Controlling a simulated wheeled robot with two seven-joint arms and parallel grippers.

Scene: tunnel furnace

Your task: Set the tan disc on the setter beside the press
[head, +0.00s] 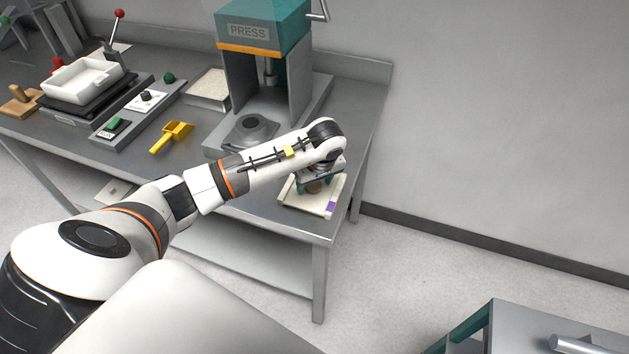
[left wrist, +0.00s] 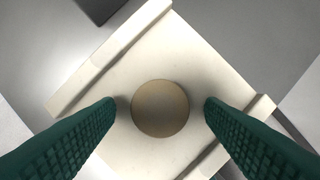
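The tan disc (left wrist: 160,108) lies flat on the cream setter (left wrist: 95,130), near its middle in the left wrist view. In the head view the setter (head: 297,201) is at the front right corner of the bench, beside the press (head: 262,40), and the disc is mostly hidden under my left wrist. My left gripper (left wrist: 161,103) is open above the setter. Its two green fingers stand on either side of the disc, with a gap on each side. My right gripper is not in view.
A yellow scoop (head: 172,136), a control box (head: 140,104), a shallow tray (head: 208,90) and a white dish (head: 83,81) stand on the bench left of the press. The bench's right edge is close to the setter. A grey cabinet (head: 535,325) is at the lower right.

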